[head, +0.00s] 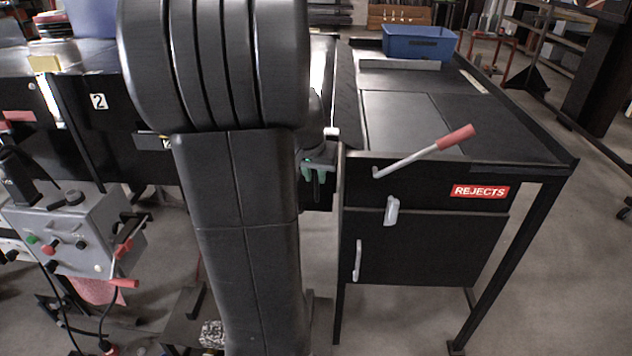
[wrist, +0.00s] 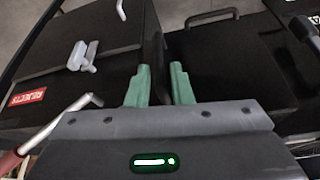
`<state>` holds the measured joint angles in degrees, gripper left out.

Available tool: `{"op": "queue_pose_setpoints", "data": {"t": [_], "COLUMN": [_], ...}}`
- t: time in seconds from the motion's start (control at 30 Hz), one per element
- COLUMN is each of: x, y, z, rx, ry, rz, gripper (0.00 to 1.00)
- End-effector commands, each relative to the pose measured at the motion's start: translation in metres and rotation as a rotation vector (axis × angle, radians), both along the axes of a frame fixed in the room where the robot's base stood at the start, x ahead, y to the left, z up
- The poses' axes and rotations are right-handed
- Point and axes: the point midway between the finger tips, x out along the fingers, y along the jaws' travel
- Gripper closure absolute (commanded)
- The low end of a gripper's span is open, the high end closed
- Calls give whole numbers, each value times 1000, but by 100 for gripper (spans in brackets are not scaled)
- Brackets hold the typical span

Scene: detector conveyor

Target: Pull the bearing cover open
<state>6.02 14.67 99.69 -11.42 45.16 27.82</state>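No label in view names the bearing cover. A black panel (wrist: 235,60) with a dark bow handle (wrist: 212,14) in the wrist view may be it; I cannot tell for sure. In the head view my arm hides that stretch of the machine. In the head view my gripper (head: 316,172) is just left of the black cabinet, fingers pointing down.
The black REJECTS cabinet (head: 425,250) stands to the right, with a red-gripped lever (head: 425,150), a grey latch (head: 391,210) and a pale door handle (head: 357,260). A blue bin (head: 420,42) sits on top. A grey control box (head: 75,230) is at left.

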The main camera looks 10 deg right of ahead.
Motion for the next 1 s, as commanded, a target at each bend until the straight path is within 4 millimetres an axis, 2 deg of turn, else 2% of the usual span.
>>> {"op": "queue_pose_setpoints", "data": {"t": [0.1,0.3,0.5,0.73,0.83,1.0], "x": [6,15,17,18,18,18], "y": [-4,-8,-9,-9,-9,-9], "z": [-20,-40,-48,-48,-48,-48], "rx": [0,-1,0,0,0,0], "ry": [5,3,1,0,0,0], "rz": [0,-1,0,0,0,0], "gripper": [80,80,80,80,98,100]}}
